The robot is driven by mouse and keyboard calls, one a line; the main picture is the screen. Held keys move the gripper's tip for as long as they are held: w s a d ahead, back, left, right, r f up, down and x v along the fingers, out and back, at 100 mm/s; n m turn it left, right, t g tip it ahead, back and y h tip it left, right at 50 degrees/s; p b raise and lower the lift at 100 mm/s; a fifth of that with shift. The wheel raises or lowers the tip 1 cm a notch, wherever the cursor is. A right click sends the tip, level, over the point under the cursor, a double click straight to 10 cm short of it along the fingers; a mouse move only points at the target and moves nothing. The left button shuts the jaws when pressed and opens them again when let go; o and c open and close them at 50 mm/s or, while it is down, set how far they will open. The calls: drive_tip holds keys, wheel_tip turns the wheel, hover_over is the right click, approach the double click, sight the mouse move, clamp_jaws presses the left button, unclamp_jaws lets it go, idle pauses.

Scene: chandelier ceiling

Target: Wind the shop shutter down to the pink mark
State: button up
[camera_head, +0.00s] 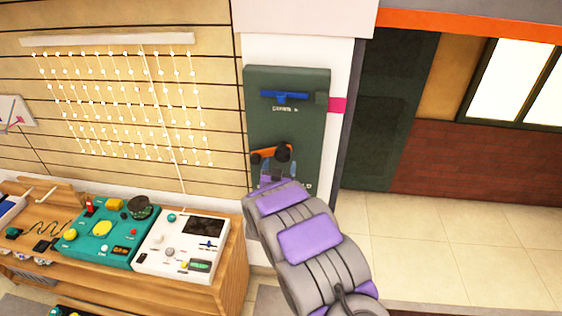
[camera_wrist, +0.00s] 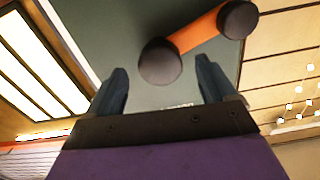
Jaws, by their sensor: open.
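A dark green panel (camera_head: 317,140) is on the white pillar. Its orange crank (camera_head: 266,153) has a black knob at each end. In the wrist view the orange crank arm (camera_wrist: 195,33) slants up to the right between a near black knob (camera_wrist: 160,62) and a far knob (camera_wrist: 239,19). My gripper (camera_head: 277,172) is at the panel's lower part, partly covering the crank. Its fingers (camera_wrist: 164,75) are apart, with the near knob just beyond the gap and nothing gripped. A pink mark (camera_head: 338,105) is at the panel's right side. I cannot clearly identify the shutter.
A blue bar (camera_head: 285,97) sits high on the panel. A wooden bench (camera_head: 231,262) with a teal console (camera_head: 112,232) and a white console (camera_head: 182,245) stands left. A dark doorway (camera_head: 388,110) is right of the pillar. The tiled floor (camera_head: 450,250) at right is clear.

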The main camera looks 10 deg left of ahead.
sight(281, 159)
drive_tip(key=shift+w+d, duration=0.15)
drive_tip(key=shift+w, duration=1.7)
drive_tip(key=shift+c, duration=0.3)
drive_tip(key=c, duration=1.4)
drive_tip(key=shift+c, duration=0.2)
drive_tip(key=shift+m+b, duration=0.3)
drive_tip(key=shift+b, duration=0.05)
